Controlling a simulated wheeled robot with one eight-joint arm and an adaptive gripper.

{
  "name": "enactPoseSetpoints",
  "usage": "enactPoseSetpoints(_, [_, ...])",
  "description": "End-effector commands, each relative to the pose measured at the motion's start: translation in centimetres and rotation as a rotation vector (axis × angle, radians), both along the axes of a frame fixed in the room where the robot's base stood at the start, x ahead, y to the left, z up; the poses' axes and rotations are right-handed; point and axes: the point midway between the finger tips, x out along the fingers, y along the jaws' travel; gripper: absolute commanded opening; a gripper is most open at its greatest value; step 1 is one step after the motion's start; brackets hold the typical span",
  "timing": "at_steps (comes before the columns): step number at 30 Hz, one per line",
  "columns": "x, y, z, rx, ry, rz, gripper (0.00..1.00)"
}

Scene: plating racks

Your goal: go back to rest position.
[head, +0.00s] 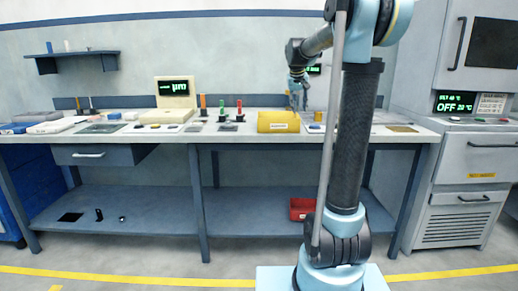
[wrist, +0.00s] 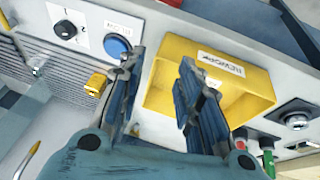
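My gripper (wrist: 160,85) is open and empty in the wrist view, its two fingers spread apart. One finger overlaps the near part of a yellow bin with a white label (wrist: 212,75), and the other is beside the bin, near a blue button (wrist: 117,46). In the head view, my gripper (head: 299,98) is raised above the bench, over the right end of the yellow bin (head: 272,122). Nothing shows between the fingers. I cannot tell how far the fingertips are from the bin.
The bench top (head: 150,131) carries a display box (head: 175,92), several coloured-handled tools and trays. A red bin (head: 301,207) sits on the lower shelf (head: 130,212). An oven cabinet (head: 465,170) stands at the right. The floor in front of the bench is clear at the left.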

Motion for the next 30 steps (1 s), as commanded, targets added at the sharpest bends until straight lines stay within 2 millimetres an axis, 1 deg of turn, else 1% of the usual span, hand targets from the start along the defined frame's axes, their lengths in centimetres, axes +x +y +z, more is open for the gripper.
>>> enactPoseSetpoints(1, [-1.4,-0.2,-0.3,0.003,0.004,-0.001,0.32])
enactPoseSetpoints(2, [-2.3,-0.3,-0.5,0.006,0.007,-0.002,0.32])
enactPoseSetpoints(5, [-5.7,-0.6,-1.3,0.017,0.019,-0.004,0.32])
enactPoseSetpoints(6, [-7.2,-0.7,-1.8,0.021,0.025,-0.005,0.32])
enactPoseSetpoints(8, [-9.2,-0.9,-2.4,0.028,0.033,-0.007,0.32])
enactPoseSetpoints(9, [-10.6,-1.0,-2.9,0.032,0.038,-0.008,0.32])
enactPoseSetpoints(14, [-16.1,-1.5,-5.1,0.050,0.057,-0.013,0.32])
enactPoseSetpoints(15, [-17.5,-1.5,-5.7,0.054,0.062,-0.013,0.32])
enactPoseSetpoints(17, [-19.5,-1.5,-6.7,0.061,0.070,-0.014,0.32])
enactPoseSetpoints(18, [-20.8,-1.5,-7.4,0.066,0.074,-0.014,0.32])
enactPoseSetpoints(23, [-26.0,-1.6,-10.5,0.084,0.094,-0.014,0.32])
enactPoseSetpoints(24, [-27.3,-1.6,-11.4,0.089,0.099,-0.015,0.32])
enactPoseSetpoints(26, [-29.2,-1.5,-12.7,0.096,0.106,-0.016,0.32])
enactPoseSetpoints(30, [-33.4,-1.4,-15.9,0.113,0.121,-0.017,0.32])
